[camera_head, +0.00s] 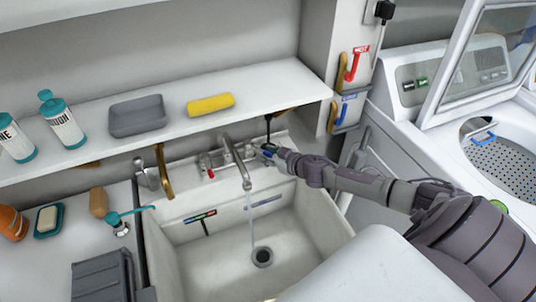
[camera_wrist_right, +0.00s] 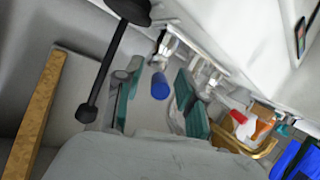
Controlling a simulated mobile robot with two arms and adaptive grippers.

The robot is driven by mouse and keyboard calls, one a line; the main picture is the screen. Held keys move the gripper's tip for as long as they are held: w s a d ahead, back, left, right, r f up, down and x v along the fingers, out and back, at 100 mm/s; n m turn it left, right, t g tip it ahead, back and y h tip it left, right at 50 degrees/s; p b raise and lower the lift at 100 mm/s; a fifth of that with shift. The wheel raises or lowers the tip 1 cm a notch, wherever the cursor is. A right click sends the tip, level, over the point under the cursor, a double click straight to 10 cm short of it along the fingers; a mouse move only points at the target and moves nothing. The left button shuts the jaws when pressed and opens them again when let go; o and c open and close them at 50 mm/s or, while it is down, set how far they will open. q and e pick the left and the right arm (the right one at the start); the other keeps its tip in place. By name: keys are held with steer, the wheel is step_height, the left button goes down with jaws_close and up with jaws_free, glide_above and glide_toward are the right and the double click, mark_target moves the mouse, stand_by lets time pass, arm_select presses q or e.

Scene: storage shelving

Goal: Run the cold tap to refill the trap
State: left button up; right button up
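The sink (camera_head: 295,215) has a metal faucet (camera_head: 235,160) with a thin stream of water (camera_head: 249,215) falling from its spout toward the drain (camera_head: 262,256). The red hot handle (camera_head: 207,167) is left of the spout. My right gripper (camera_head: 266,151) is at the cold side, right of the spout. In the right wrist view the blue cold handle (camera_wrist_right: 160,86) lies between its two spread teal-padded fingers; whether they touch it I cannot tell. The red handle (camera_wrist_right: 238,117) also shows there. My left gripper is not in view.
A white shelf (camera_head: 165,128) above the sink holds bottles, a grey tray (camera_head: 137,115) and a yellow sponge (camera_head: 210,104). A black rod with a ball end (camera_wrist_right: 95,95) hangs near the gripper. An open washing machine (camera_head: 495,150) stands at right.

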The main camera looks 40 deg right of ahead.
jaws_close()
stand_by(0.3)
steer(key=shift+w+a+m+h+p, duration=0.1)
steer(key=shift+a+m+h+p, duration=0.1)
steer(key=shift+a+m+h, duration=1)
steer(key=shift+a+m+h+p, duration=0.15)
steer(key=shift+a+m+h, duration=0.65)
steer(key=shift+m+h, duration=0.7)
jaws_free()
